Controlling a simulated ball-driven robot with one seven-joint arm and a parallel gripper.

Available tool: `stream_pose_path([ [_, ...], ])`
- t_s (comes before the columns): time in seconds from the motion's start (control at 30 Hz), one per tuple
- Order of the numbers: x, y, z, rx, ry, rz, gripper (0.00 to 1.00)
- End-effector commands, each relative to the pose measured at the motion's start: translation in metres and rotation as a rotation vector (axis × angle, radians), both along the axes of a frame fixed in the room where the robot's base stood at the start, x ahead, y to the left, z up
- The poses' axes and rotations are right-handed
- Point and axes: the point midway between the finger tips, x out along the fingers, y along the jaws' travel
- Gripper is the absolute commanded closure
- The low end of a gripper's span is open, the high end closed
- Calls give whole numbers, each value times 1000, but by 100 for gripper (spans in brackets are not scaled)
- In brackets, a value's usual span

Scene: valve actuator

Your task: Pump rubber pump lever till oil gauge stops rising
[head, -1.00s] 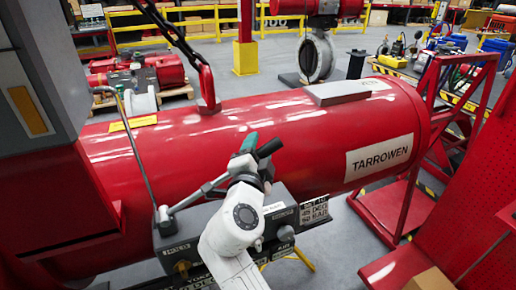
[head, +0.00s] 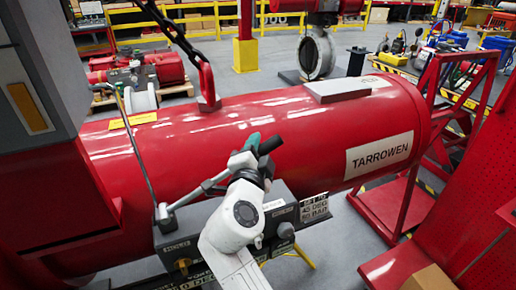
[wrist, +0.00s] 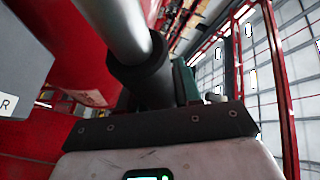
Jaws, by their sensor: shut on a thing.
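The pump lever is a grey metal rod (head: 205,186) with a black rubber grip (head: 270,145) at its upper right end. It rises at a slant from the dark pump block (head: 200,238) in front of the red cylinder. My gripper (head: 252,160), with green-tipped fingers, is shut on the lever near the rubber grip. In the wrist view the lever's rod (wrist: 112,28) runs into the black grip (wrist: 145,75) between my fingers; a green finger part (wrist: 186,80) shows beside it. My white wrist hides part of the pump block. I cannot make out an oil gauge in either view.
The big red cylinder (head: 300,120) labelled TARROWEN lies behind the lever. A grey cabinet (head: 35,80) stands at left, and a thin pipe (head: 138,150) runs down beside it. A placard (head: 314,208) is beside my wrist. A red stand and cardboard box (head: 428,278) are at right.

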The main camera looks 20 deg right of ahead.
Motion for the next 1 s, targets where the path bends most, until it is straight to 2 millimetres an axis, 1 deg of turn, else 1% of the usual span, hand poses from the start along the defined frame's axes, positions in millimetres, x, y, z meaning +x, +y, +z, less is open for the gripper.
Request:
stream_pose_path([
  [0.17, 0, -1, -6, 12, -1, -2, 100],
  [0.5, -1, -12, -40, 133, -1, -3, 100],
  [0.9, -1, -20, -80, 293, 2, -3, 100],
  [1.0, -1, -21, -86, 324, 1, -3, 100],
])
